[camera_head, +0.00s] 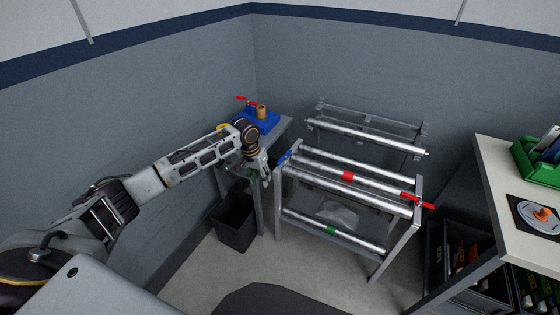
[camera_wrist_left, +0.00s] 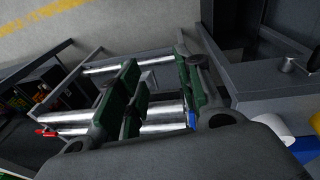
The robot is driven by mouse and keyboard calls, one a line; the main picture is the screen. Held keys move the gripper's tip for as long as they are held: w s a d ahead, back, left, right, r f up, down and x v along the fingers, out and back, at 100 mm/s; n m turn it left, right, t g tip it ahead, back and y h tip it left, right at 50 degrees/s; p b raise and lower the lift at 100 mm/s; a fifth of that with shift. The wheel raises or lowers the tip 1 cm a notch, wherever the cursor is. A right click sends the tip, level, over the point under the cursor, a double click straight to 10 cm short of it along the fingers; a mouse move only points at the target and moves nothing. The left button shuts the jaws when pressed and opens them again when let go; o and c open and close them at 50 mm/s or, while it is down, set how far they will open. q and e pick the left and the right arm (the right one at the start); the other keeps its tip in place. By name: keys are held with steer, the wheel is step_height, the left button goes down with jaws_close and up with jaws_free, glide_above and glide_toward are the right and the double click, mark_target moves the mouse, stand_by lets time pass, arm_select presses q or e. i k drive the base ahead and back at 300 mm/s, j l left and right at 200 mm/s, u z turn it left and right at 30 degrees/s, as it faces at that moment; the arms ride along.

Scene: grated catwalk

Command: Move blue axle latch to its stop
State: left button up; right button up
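The blue axle latch (camera_head: 284,158) is a small blue piece at the left end of the metal roller rack (camera_head: 397,243). In the left wrist view a blue piece (camera_wrist_left: 192,119), likely the same latch, shows beside the right finger, partly hidden by it. My left gripper (camera_head: 264,172) is just left of the latch, pointing down, with a small gap seen in the head view. In the left wrist view the gripper (camera_wrist_left: 157,70) has its fingers apart, with silver rollers behind them and nothing held. My right gripper is out of view.
A red latch (camera_head: 418,201) sits at the rack's right end. A side table (camera_head: 284,127) with a blue fixture (camera_head: 262,120) stands behind my left gripper. A dark bin (camera_head: 234,222) is on the floor below. A workbench (camera_head: 497,190) stands at right.

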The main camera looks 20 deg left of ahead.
mark_target(285, 158)
steer(key=i, duration=0.9)
